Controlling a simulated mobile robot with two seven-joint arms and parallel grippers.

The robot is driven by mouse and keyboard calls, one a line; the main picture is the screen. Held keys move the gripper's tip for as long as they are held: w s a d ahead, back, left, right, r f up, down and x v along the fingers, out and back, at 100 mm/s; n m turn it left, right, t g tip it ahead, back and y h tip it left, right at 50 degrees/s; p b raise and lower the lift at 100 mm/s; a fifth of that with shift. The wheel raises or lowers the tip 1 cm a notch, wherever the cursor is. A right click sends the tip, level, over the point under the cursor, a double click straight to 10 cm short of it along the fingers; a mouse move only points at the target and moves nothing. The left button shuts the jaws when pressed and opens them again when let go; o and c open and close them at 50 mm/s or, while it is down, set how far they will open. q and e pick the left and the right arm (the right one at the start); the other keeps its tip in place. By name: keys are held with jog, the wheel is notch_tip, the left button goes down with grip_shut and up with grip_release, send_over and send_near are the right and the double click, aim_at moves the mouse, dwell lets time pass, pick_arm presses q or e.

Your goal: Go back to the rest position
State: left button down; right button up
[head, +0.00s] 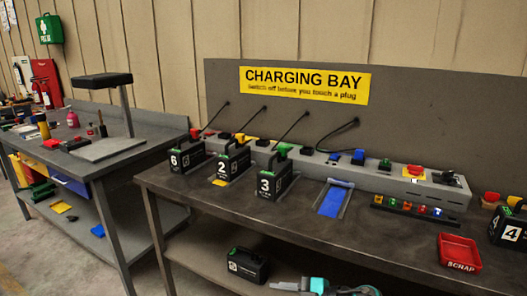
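A grey and teal object (318,286) shows at the bottom edge, cut off by the frame. I cannot tell whether it lies on the lower shelf or is part of me. Black batteries marked 6 (184,158), 2 (231,164) and 3 (272,183) stand upright in a row on the charging bench (300,225). A battery marked 4 (508,228) stands at the right edge. An empty-looking bay with a blue floor (333,202) lies right of battery 3.
A red scrap tray (459,252) sits near the bench's front right. A strip of coloured pieces (413,209) lies behind it. A black battery (247,266) is on the lower shelf. A second bench (120,161) with a lamp-like stand (124,110) is at left; floor shows below it.

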jog(key=s+d+f+m+t+h, duration=0.2)
jog(key=s+d+f+m+h, duration=0.1)
jog(key=s+d+m+h, duration=0.2)
jog(key=s+d+f+m+t+h, duration=0.3)
jog(key=s+d+m+h, duration=0.3)
jog(key=s+m, duration=0.7)
jog(key=s+d+f, duration=0.1)
jog(key=s+d, duration=0.1)
jog(key=s, duration=0.2)
jog(key=shift+d+f+h, duration=0.25)
jog(key=shift+d+h, duration=0.05)
jog(key=shift+d, duration=0.05)
dwell(0.5)
